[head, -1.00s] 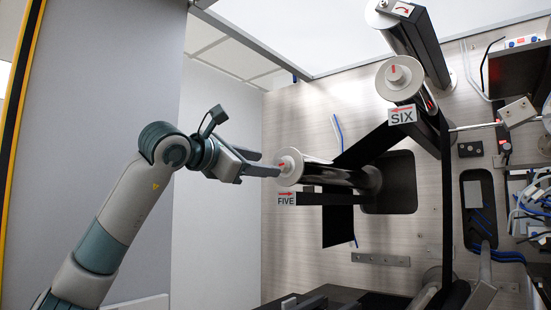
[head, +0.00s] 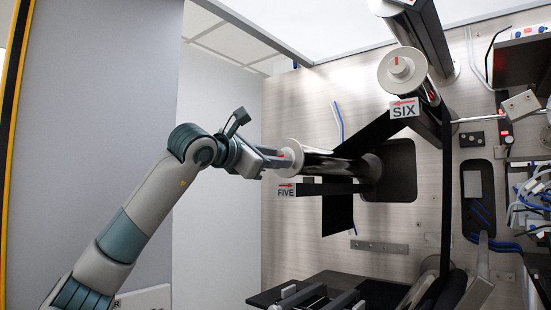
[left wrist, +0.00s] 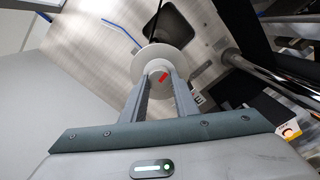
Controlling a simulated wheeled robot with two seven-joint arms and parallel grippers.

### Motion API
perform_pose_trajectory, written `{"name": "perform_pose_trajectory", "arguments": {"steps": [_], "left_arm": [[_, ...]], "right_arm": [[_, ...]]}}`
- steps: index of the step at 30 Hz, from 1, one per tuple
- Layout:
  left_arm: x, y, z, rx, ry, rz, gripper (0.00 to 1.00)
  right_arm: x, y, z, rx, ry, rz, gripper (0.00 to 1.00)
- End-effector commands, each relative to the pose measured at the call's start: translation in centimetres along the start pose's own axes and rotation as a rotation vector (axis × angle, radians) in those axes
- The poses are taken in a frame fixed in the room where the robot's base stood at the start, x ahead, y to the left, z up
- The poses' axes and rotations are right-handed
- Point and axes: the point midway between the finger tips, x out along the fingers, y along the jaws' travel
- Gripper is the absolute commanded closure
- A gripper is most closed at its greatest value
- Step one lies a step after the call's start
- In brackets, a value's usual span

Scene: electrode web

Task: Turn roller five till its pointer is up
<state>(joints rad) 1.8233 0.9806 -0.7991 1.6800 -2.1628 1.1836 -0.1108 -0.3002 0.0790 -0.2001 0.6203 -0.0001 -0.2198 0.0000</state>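Roller five (head: 322,165) is a dark, shiny cylinder with a pale round end flange and a small end knob. Its FIVE label (head: 286,190) carries a red arrow pointing right. My left gripper (head: 284,158) is at the knob from the left. In the left wrist view, its two fingers (left wrist: 160,84) lie on either side of the pale knob (left wrist: 156,66). Whether they press on it cannot be told. A red pointer mark (left wrist: 163,76) shows slanted on the knob face; in the head view the knob is mostly hidden by the gripper. My right gripper is out of view.
Roller six (head: 403,70) stands up and right, with its SIX label (head: 404,108). Black web (head: 380,137) runs between the rollers. Cables and fittings (head: 527,200) crowd the right. A dark bracketed platform (head: 265,297) lies below.

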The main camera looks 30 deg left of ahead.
Motion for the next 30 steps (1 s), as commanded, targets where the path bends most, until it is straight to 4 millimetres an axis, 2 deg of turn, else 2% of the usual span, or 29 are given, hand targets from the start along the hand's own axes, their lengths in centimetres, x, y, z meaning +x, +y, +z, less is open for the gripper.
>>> {"name": "perform_pose_trajectory", "arguments": {"steps": [14, 20, 30], "left_arm": [[0.0, -0.2, -0.1, -0.065, -0.002, -0.001, 0.95], [0.0, -0.4, -0.1, -0.176, -0.004, -0.002, 0.95], [0.0, -0.4, -0.1, -0.470, -0.003, -0.001, 0.95]], "right_arm": [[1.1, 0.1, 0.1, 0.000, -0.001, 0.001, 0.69], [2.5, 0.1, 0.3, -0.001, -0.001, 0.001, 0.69], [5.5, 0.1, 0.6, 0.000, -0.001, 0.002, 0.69]]}}
